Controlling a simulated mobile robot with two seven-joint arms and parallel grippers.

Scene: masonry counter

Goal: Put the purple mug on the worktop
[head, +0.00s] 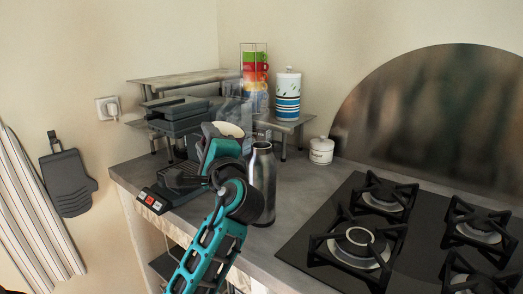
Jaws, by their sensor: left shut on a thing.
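My left gripper (212,150) is above the left part of the grey worktop (296,180), shut on a mug-like thing. This is taken as the purple mug (229,130); its pale round opening shows, but its outside is mostly hidden by the gripper and looks dark, so the purple does not show clearly. It appears held above the worktop, though the gap is hard to judge. My right gripper is not in view.
A dark steel bottle (263,180) stands close right of my left gripper. A black appliance (158,200) is at left. A gas hob (345,215) fills the right.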

